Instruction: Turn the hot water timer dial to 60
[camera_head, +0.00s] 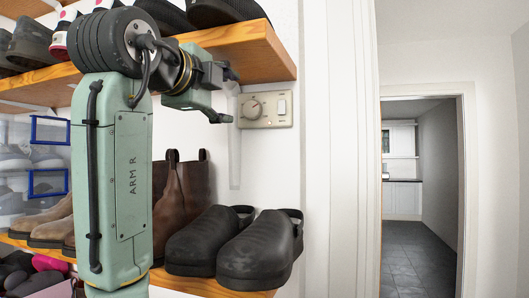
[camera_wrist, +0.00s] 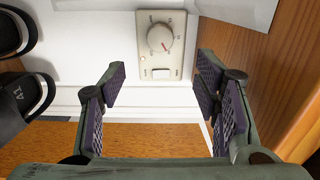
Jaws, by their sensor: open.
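The timer dial (camera_head: 252,107) is a round, light grey knob on a beige wall plate (camera_head: 266,121), with a rocker switch (camera_head: 282,107) to its right. In the wrist view the dial (camera_wrist: 160,37) is at top centre, above the switch, with a red mark toward its lower edge. The printing around it is too small to read. My gripper (camera_head: 228,97) is just left of the plate in the head view. In the wrist view my gripper (camera_wrist: 160,82) is open and empty, with the dial beyond and between its dark ribbed pads. The pads appear apart from the dial.
Wooden shelves (camera_head: 240,40) with shoes stand left of the plate, one above it and one below. Black clogs (camera_head: 262,250) sit on the lower shelf under the plate. A white door frame (camera_head: 340,150) and an open doorway (camera_head: 420,190) are to the right.

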